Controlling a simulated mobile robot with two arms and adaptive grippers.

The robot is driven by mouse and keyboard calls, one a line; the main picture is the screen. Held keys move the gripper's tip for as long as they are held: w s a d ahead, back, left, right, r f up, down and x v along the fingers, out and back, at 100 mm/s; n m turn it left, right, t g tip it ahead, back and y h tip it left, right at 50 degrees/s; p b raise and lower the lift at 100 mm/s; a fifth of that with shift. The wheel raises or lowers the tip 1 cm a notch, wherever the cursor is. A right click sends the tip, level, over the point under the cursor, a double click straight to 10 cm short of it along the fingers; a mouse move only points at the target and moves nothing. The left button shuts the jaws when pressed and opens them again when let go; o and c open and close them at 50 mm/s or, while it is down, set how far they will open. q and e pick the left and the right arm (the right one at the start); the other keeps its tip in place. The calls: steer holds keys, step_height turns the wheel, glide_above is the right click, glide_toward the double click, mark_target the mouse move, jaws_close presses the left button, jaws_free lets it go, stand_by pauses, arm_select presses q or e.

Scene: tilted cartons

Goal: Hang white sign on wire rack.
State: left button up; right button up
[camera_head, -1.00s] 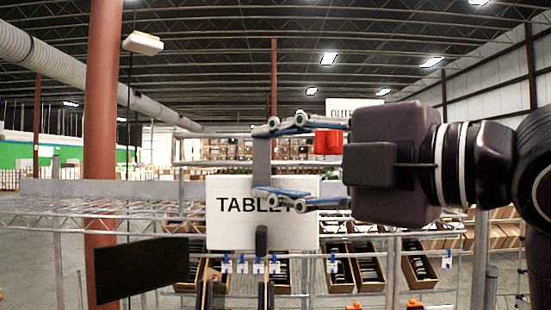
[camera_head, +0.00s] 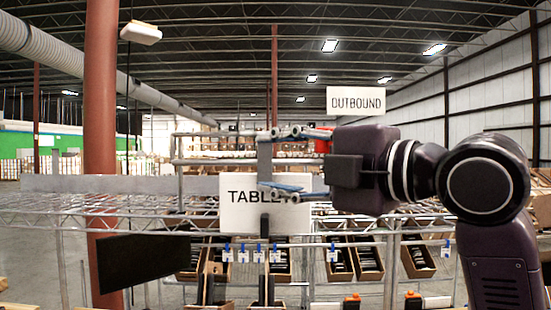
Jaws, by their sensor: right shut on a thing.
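The white sign (camera_head: 240,215) has black lettering that starts "TABLE"; its right end is covered by a finger. A grey upright strip (camera_head: 264,155) rises above the sign and seems to be its hanger. My right gripper (camera_head: 277,161) comes in from the right, one finger above the other, and is shut on the sign at this strip. The sign hangs upright in front of the wire rack (camera_head: 110,212). I cannot tell whether it touches the rack. My left gripper is not in view.
Open cartons (camera_head: 368,262) with dark contents sit tilted below the sign, behind small blue-and-white tags (camera_head: 259,254). A black panel (camera_head: 143,267) is at lower left. A red column (camera_head: 101,110) stands at left. A white OUTBOUND sign (camera_head: 356,100) hangs behind.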

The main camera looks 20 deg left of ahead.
mark_target(275, 160)
steer(key=shift+w+a+r+p, duration=0.1)
steer(key=shift+w+a+p, duration=0.2)
steer(key=shift+w, duration=0.45)
steer(key=shift+w+a+f+p, duration=0.15)
steer(key=shift+w+p, duration=0.25)
steer(key=shift+w, duration=0.4)
steer(key=shift+w+a+r+p, duration=0.15)
steer(key=shift+w+a+p, duration=0.15)
steer(key=shift+w, duration=0.45)
steer(key=shift+d+f+b, duration=0.1)
steer(key=shift+f+b, duration=0.65)
steer(key=shift+f, duration=0.2)
steer(key=o, duration=1.7)
steer(key=shift+w, duration=0.1)
